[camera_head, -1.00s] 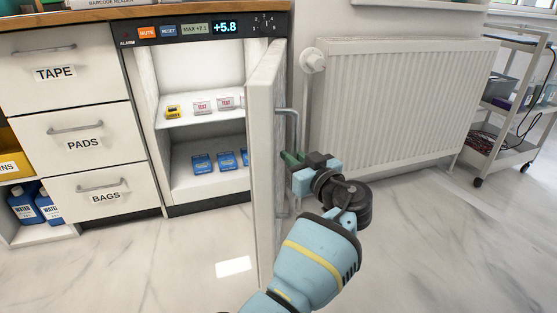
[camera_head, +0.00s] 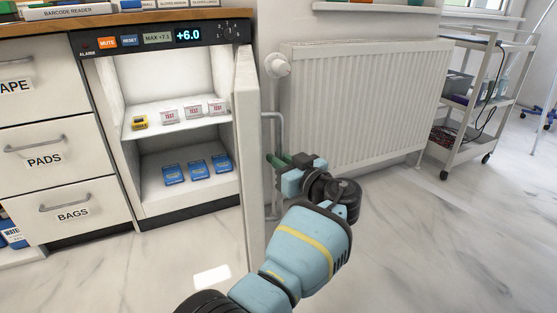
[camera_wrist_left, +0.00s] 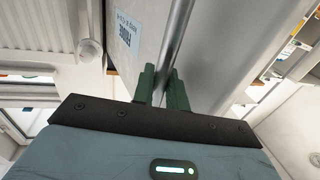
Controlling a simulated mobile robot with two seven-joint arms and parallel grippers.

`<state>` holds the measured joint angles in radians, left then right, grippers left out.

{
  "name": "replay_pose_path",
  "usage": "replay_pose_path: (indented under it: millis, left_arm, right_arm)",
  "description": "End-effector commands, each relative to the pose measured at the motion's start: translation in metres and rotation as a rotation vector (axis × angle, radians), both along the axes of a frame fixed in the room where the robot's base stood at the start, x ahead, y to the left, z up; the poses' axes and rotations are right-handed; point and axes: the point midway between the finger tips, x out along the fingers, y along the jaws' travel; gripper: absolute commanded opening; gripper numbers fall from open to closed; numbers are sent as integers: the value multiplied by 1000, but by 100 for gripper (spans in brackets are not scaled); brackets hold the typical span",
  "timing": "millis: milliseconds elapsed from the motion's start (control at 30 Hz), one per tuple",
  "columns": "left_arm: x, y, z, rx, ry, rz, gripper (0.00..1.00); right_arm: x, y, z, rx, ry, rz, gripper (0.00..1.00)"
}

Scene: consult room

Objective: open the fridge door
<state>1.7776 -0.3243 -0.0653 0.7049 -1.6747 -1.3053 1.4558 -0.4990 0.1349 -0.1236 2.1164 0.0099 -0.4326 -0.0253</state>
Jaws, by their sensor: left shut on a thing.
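The fridge door (camera_head: 246,150) stands wide open, seen nearly edge-on in the head view, swung out toward me at the right of the fridge (camera_head: 175,125). A grey bar handle (camera_head: 279,140) runs along its outer face. My left gripper (camera_head: 278,162) is shut on that handle. The left wrist view shows its green fingers (camera_wrist_left: 163,88) on either side of the metal bar (camera_wrist_left: 178,40), with the door face and its label behind. Inside the fridge, a yellow item and white TEST boxes stand on the upper shelf, and blue boxes below. My right gripper is not in view.
A white radiator (camera_head: 360,105) is on the wall just right of the door, with its valve (camera_head: 277,66) close to the handle side. A trolley (camera_head: 480,100) stands farther right. Drawers (camera_head: 62,160) are left of the fridge. The marble floor in front is clear.

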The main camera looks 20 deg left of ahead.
Motion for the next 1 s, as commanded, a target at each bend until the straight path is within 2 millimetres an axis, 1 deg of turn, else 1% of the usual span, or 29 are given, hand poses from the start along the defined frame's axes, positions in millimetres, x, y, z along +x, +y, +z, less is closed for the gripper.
replay_pose_path:
  millis: [100, 133, 200, 267, 500, 600, 733, 833, 900, 1000]
  left_arm:
    - [0, 0, -1, 0, 1, -1, 0]
    - [0, 0, -1, 0, 1, -1, 16]
    - [0, 0, -1, 0, 1, -1, 25]
    - [0, 0, -1, 0, 1, 0, 32]
    - [0, 0, 0, 0, 1, 0, 32]
    - [0, 0, 3, 0, 0, 1, 32]
    - [0, 0, 17, 0, -4, 0, 32]
    - [0, 0, 36, -1, -5, 1, 32]
    - [-8, -2, 34, 0, 5, 0, 32]
    - [-20, -5, 37, -1, 3, 0, 32]
  right_arm:
    - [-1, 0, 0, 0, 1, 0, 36]
    - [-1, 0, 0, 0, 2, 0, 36]
    - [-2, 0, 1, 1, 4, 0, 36]
    - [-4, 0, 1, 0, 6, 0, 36]
    - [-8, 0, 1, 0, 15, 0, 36]
    - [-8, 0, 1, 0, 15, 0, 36]
    - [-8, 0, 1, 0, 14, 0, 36]
    - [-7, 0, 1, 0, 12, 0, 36]
    - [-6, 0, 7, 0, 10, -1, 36]
    - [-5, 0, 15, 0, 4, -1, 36]
